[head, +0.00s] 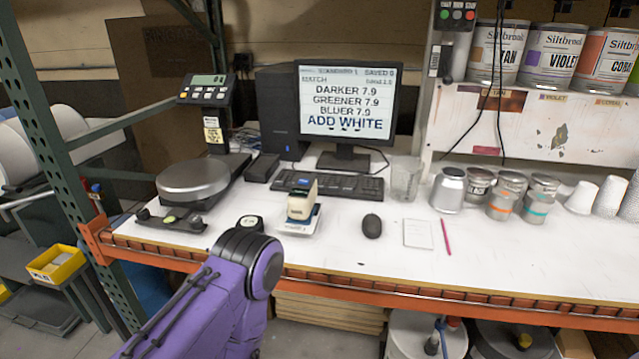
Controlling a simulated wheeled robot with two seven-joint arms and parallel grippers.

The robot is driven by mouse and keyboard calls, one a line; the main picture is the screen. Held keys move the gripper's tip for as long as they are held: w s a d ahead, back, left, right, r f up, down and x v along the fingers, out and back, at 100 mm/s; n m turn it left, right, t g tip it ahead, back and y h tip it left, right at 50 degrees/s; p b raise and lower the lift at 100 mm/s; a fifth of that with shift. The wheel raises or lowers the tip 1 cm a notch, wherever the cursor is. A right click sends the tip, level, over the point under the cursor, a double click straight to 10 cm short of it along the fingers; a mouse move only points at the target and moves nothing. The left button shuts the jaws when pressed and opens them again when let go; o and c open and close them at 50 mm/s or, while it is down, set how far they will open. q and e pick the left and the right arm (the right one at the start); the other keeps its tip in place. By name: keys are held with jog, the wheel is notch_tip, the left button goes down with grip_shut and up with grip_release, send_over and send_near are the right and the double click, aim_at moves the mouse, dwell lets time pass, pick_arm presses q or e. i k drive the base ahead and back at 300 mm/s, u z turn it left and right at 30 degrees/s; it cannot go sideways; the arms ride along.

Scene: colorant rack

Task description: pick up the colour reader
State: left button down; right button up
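The colour reader (301,201) appears to be the small cream and dark-green handheld device with a lit blue display. It stands upright on a flat white base (299,226) on the white bench, in front of the keyboard. One purple arm of mine comes in from the lower left and ends in a black and purple joint below and left of the reader. My other arm is out of view. Nothing is seen touching the reader.
A scale (194,180), monitor (347,103) and keyboard (330,185) stand behind. A mouse (372,226), notepad (418,234) and pink pen (445,237) lie right. An orange beam (420,300) edges the bench.

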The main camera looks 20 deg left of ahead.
aim_at(301, 201)
jog(key=k, duration=0.45)
jog(key=u, duration=1.15)
jog(key=i, duration=1.45)
jog(key=z, duration=0.7)
